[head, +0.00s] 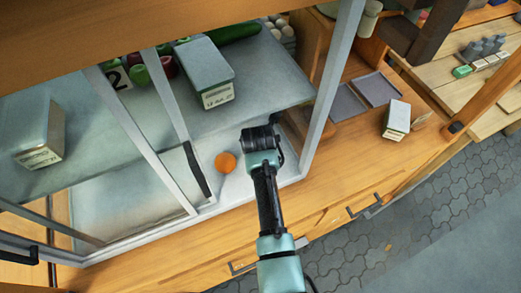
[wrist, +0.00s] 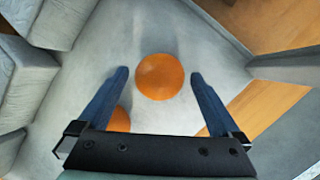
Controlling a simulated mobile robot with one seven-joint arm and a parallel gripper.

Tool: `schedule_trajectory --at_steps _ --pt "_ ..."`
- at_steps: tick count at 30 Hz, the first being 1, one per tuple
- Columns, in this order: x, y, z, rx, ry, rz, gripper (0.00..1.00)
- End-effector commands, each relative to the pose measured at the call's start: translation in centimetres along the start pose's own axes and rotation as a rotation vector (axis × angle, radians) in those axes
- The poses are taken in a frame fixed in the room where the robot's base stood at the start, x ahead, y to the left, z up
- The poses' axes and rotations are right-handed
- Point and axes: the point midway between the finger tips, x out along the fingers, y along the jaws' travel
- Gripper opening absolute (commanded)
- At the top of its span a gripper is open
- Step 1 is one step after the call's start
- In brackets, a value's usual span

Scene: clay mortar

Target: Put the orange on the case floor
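In the wrist view a round orange (wrist: 159,76) lies on a pale grey surface, in line with the gap between my fingertips, with space on both sides. A second round orange thing (wrist: 120,119) is partly hidden by my left finger and palm. In the head view one orange (head: 226,162) sits on the pale case floor (head: 235,188), inside the glass-fronted case. I cannot tell which of the two it is. My gripper (wrist: 159,75) is open and empty. In the head view my dark wrist reaches into the case just right of the orange and hides the fingers.
Grey boxes stand on the case shelf (head: 260,90), one (head: 204,72) behind my arm. Metal frame posts (head: 333,80) edge the opening. Grey blocks (wrist: 25,85) lie at left in the wrist view. A wooden counter (head: 330,200) with trays and a small box (head: 397,118) runs right.

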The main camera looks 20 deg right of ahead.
Motion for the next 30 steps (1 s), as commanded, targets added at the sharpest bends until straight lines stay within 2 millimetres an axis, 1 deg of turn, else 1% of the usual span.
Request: schedule_trajectory --at_steps 4,8,22,30 --pt "-0.1 0.0 0.0 0.000 0.000 0.000 1.00" --pt "-0.8 0.1 0.2 0.000 0.000 0.000 1.00" --pt "-6.0 0.2 0.4 0.000 0.000 0.000 1.00" --pt "-7.9 -2.1 -3.6 0.000 0.005 -0.003 1.00"
